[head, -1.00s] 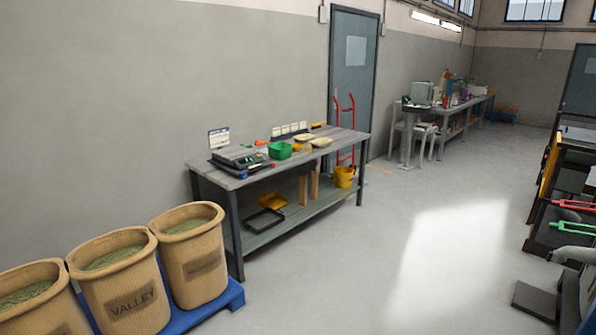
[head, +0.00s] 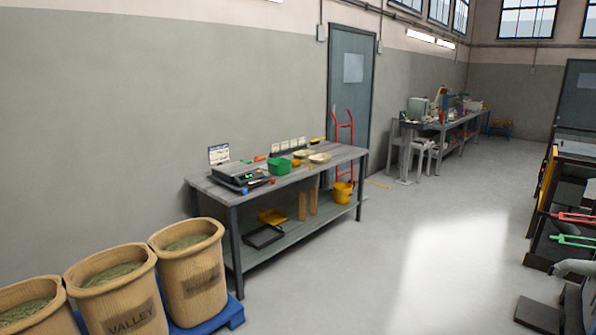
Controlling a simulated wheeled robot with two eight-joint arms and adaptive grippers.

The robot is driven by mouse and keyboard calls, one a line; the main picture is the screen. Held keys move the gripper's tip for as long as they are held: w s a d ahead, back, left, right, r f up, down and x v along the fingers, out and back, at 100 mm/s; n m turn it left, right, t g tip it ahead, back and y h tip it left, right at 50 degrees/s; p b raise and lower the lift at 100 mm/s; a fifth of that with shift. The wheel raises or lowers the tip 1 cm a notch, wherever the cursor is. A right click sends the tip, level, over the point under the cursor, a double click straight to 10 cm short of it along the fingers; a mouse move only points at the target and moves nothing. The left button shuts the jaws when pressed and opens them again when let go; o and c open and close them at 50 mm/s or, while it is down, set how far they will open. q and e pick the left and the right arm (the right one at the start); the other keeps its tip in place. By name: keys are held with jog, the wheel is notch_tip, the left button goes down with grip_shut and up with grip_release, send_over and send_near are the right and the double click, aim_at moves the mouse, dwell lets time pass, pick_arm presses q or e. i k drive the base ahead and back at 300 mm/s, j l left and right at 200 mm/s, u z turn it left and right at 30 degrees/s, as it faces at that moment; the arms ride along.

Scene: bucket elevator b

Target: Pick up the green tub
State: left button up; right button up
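The green tub (head: 279,167) stands on the top of the grey workbench (head: 330,163) against the wall. It sits just right of a dark scale (head: 240,176) and left of some shallow pale dishes (head: 318,158). The tub is small and far off, and I cannot tell what is in it. Neither of my grippers shows in the head view.
Tan bins (head: 189,272) of green material stand on a blue pallet (head: 226,315) at lower left, near the bench. A yellow bucket (head: 342,191) and a red hand truck (head: 343,135) are at the bench's right end. Open floor (head: 400,260) lies in front.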

aim_at(278, 166)
jog(key=i, duration=0.95)
jog(key=i+l+z, duration=0.2)
jog(key=i, duration=0.35)
jog(key=i+z, duration=0.2)
jog(key=i, duration=0.35)
jog(key=i+z, duration=0.2)
jog(key=i, duration=0.35)
jog(key=i+j+z, duration=0.15)
jog(key=i, duration=0.35)
jog(key=i+j+z, duration=0.2)
jog(key=i, duration=0.35)
jog(key=i+u, duration=0.3)
jog(key=i, duration=0.35)
jog(key=i+l+u, duration=0.3)
jog(key=i, duration=0.3)
jog(key=j, duration=0.1)
